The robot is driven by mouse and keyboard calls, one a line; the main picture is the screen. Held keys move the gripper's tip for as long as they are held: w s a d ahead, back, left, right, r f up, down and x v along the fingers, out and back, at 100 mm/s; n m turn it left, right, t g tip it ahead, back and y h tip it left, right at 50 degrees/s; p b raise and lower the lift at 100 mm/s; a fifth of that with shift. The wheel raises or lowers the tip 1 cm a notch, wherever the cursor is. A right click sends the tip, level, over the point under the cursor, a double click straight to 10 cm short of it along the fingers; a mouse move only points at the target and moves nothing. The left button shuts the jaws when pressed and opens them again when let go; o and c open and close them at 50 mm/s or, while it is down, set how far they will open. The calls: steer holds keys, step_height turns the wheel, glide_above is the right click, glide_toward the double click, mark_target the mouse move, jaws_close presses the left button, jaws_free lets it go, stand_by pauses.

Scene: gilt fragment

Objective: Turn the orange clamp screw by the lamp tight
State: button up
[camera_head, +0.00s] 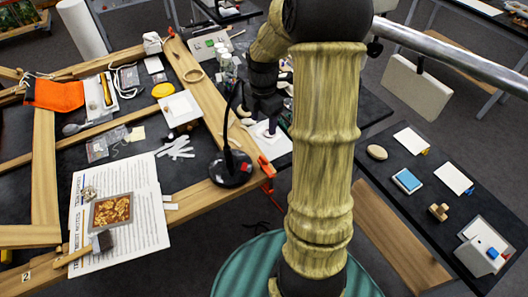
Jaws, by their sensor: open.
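The orange clamp (266,166) sits on the wooden table edge just right of the black desk lamp (231,170). A smaller orange part hangs below it beside the edge, too small to tell whether it is the screw. The lamp has a round base with a red spot and a thin curved neck. My gripper (263,122) is open, farther back than the clamp and apart from it, over the back part of the table. My arm crosses the middle of the view and hides what lies behind it.
A printed sheet (150,217) bears a framed gold piece (111,211) and a hammer-like tool (88,248). White strips (176,148) lie left of the lamp. A dark side table (400,225) stands right. A teal round seat (236,275) is below the clamp. Bottles (227,63) stand behind.

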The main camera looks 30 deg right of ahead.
mark_target(263, 158)
steer(key=shift+f, duration=0.1)
stand_by(0.3)
step_height(263, 158, down, 17)
steer(key=p, duration=0.3)
steer(key=shift+f, duration=0.15)
stand_by(0.3)
steer(key=c, duration=1)
